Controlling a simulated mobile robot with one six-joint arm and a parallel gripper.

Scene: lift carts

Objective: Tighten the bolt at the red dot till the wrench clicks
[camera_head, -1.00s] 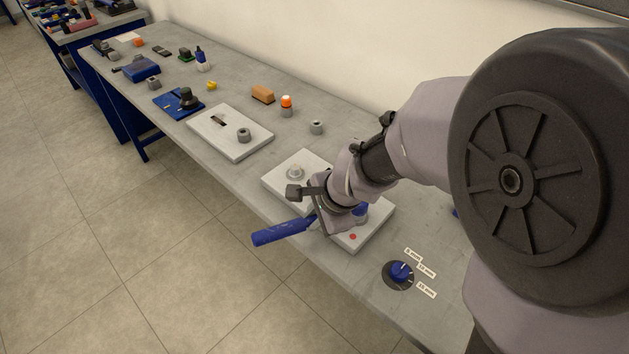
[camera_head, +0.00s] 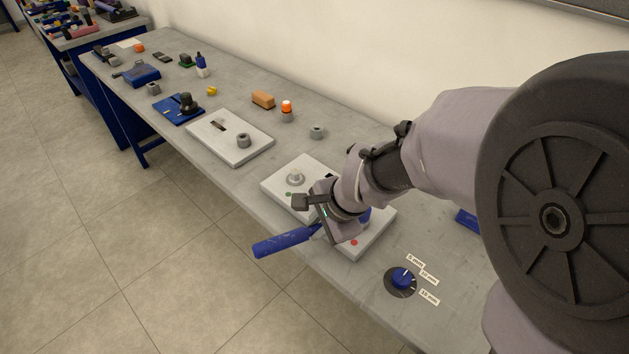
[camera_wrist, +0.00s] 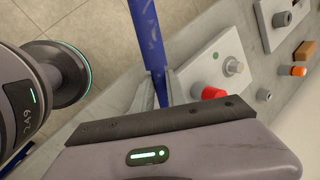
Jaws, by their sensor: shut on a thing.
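My gripper (camera_head: 320,226) is shut on the blue handle of the wrench (camera_head: 283,243), which sticks out to the left past the table's front edge. In the wrist view the blue handle (camera_wrist: 148,38) passes between the two fingers (camera_wrist: 162,88). The red dot (camera_head: 354,242) is on the front right of a white plate (camera_head: 371,235), just right of my gripper. The bolt at the red dot and the wrench's head are hidden behind my gripper and wrist. Another grey bolt (camera_head: 295,178) stands on the plate near a green dot (camera_head: 289,194).
A blue dial (camera_head: 402,279) with size labels is on the table to the right of the plate. A second white plate (camera_head: 226,148) with a grey part lies to the left. A grey nut (camera_head: 317,131), an orange-topped bottle (camera_head: 287,111) and a brown block (camera_head: 263,99) stand behind.

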